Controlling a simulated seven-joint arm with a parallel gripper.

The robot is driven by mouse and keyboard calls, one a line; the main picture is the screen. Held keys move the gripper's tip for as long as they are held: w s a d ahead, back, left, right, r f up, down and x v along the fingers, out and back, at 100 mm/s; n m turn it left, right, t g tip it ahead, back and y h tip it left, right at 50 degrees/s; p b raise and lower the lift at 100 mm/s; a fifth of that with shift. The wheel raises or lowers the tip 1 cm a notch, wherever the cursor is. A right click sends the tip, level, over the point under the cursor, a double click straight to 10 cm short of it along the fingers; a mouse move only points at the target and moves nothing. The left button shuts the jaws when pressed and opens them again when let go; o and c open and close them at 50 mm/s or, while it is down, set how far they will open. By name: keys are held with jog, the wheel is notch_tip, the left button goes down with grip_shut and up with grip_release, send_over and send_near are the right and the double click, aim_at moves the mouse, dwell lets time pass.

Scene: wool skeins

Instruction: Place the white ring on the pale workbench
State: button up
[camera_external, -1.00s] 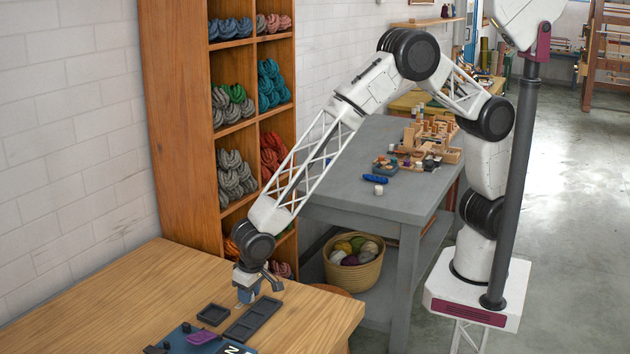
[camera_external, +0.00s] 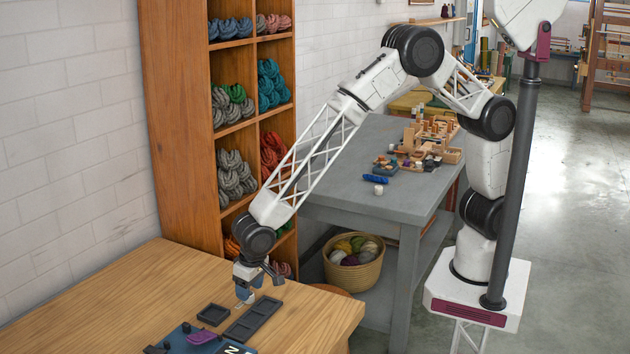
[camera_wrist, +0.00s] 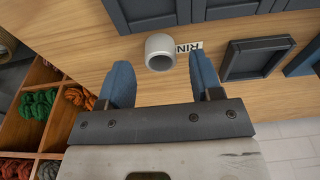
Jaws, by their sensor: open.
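The white ring (camera_wrist: 160,53) shows in the wrist view as a short, hollow cylinder just past my fingertips. In the external view the ring is too small and too close to the fingers to make out clearly.
Dark trays (camera_external: 253,319) lie close to my gripper, and they also show in the wrist view (camera_wrist: 255,58). A blue board with a purple piece (camera_external: 203,337) is at the front. A shelf of wool skeins (camera_external: 180,120) stands behind. The bench's left part is clear.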

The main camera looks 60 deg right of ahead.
notch_tip(320, 180, up, 10)
jog(key=s, duration=0.1)
jog(key=shift+s, duration=0.25)
dwell(1.0)
jog(key=d+r, duration=0.6)
jog(key=d, duration=0.6)
jog(key=d+r, duration=0.6)
jog(key=d, duration=0.6)
jog(key=d+r, duration=0.6)
jog(key=d, duration=0.6)
jog(key=s+d+r, duration=0.2)
jog(key=s+d, duration=2)
jog(key=d, duration=0.2)
jog(key=shift+s+d+r+t, duration=0.2)
jog(key=shift+s+r+t, duration=0.05)
jog(key=shift+r+t, duration=0.15)
